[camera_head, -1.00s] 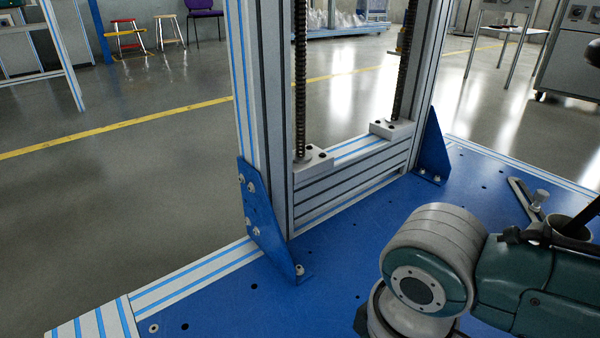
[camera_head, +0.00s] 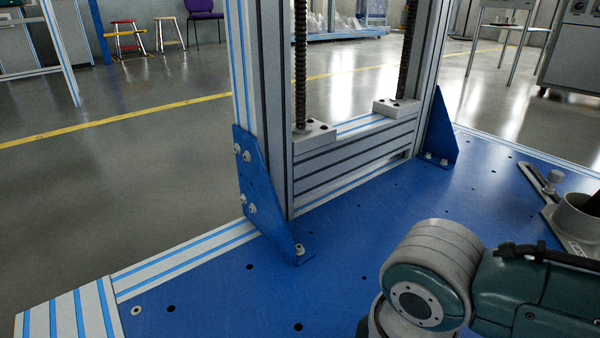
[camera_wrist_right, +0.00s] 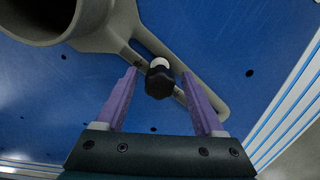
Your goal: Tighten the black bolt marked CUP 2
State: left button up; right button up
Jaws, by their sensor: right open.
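A black bolt with a knob-like head (camera_wrist_right: 159,82) and a pale tip stands in the slot of a grey slotted arm (camera_wrist_right: 212,98) in the right wrist view. The arm runs from a grey round cup (camera_wrist_right: 95,30), cut off at the top left. No CUP 2 marking is readable there. My right gripper (camera_wrist_right: 159,75) is open, its purple fingers on either side of the bolt head with visible gaps. In the head view, a grey cup (camera_head: 577,222) with a slotted arm and a light-looking bolt (camera_head: 553,181) is at the right edge; I cannot tell whether it is the same one. My left gripper is not in view.
The blue plate (camera_head: 350,260) has small holes and is mostly clear. An aluminium frame with blue brackets (camera_head: 262,195) and two threaded rods stands at its edge. My right arm's links cover the lower right of the head view.

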dwell(0.3)
jog(key=n, duration=0.2)
jog(key=shift+n+p, duration=0.3)
jog(key=shift+n, duration=0.7)
jog(key=n, duration=0.4)
jog(key=shift+f, duration=0.1)
grip_shut()
